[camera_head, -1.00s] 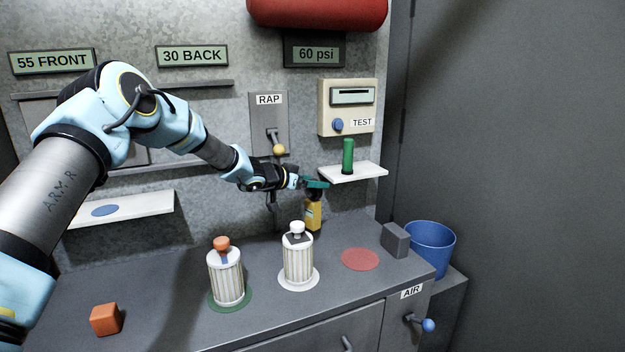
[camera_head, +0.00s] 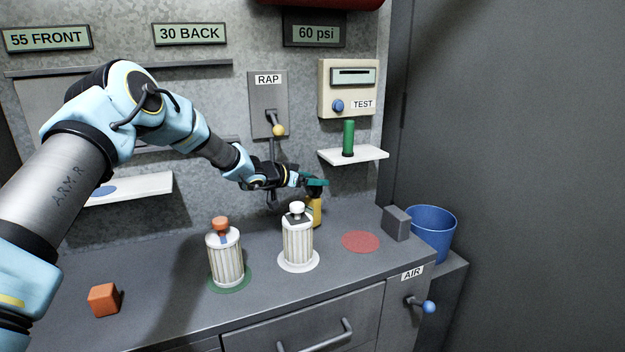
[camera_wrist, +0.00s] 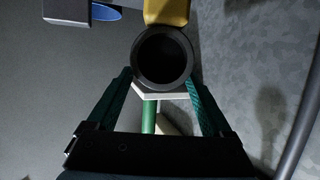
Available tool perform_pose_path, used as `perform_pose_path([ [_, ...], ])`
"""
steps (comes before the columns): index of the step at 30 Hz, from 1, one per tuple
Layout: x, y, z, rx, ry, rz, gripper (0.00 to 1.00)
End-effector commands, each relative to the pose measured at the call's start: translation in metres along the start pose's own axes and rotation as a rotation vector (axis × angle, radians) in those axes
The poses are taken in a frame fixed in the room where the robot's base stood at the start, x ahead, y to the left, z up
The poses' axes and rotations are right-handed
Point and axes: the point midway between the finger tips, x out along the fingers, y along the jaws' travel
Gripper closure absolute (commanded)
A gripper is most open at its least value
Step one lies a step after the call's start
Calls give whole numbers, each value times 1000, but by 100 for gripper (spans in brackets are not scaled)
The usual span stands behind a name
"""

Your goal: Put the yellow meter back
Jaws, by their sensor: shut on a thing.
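The yellow meter (camera_head: 316,212) has a yellow lower body and a dark upper part. It hangs roughly upright below my gripper (camera_head: 315,182), behind and right of the white-capped canister. My gripper's green fingers are shut on its dark upper part. In the wrist view a dark ring (camera_wrist: 162,84) lies between the fingers (camera_wrist: 162,88), with the meter's yellow body (camera_wrist: 167,10) beyond it. I cannot tell whether its bottom touches the counter (camera_head: 330,280). A red round mark (camera_head: 360,241) lies bare on the counter to its right.
A white-capped canister (camera_head: 298,240) and an orange-capped one (camera_head: 226,260) stand in front. A grey block (camera_head: 396,223) and blue bin (camera_head: 432,230) are at right. A green cylinder (camera_head: 348,138) stands on a white shelf (camera_head: 370,153) above. An orange cube (camera_head: 103,299) sits at left.

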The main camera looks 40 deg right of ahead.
Motion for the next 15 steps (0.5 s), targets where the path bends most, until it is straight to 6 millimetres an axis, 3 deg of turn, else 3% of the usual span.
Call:
perform_pose_path([
  [15, 3, 0, 7, 0, 1, 0, 100],
])
